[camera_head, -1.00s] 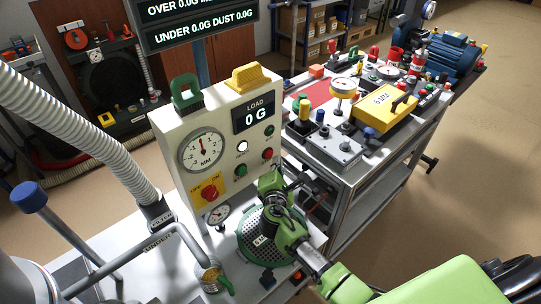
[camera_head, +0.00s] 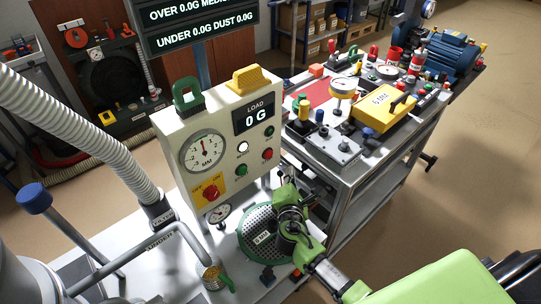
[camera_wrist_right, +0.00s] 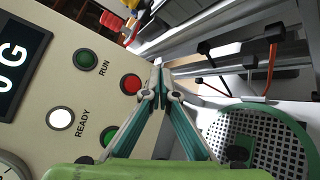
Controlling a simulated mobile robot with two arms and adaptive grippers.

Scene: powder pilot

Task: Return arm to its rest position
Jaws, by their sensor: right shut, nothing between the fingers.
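My right arm (camera_head: 330,275) is green and comes in from the lower right of the head view. Its gripper (camera_head: 281,180) is in front of the lower right of the cream control panel (camera_head: 226,122). In the right wrist view the two teal and grey fingers meet at their tips (camera_wrist_right: 158,64), shut and empty. The tips appear beside the red button (camera_wrist_right: 131,84), and I cannot tell how far they are from the panel. My left gripper is not in view.
A round perforated green-rimmed sieve (camera_head: 256,222) is under and beside my right wrist. A cup with a green handle (camera_head: 213,277) stands to its left. A metal cart (camera_head: 357,172) loaded with devices stands behind on the right. Open floor (camera_head: 480,170) lies to the right.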

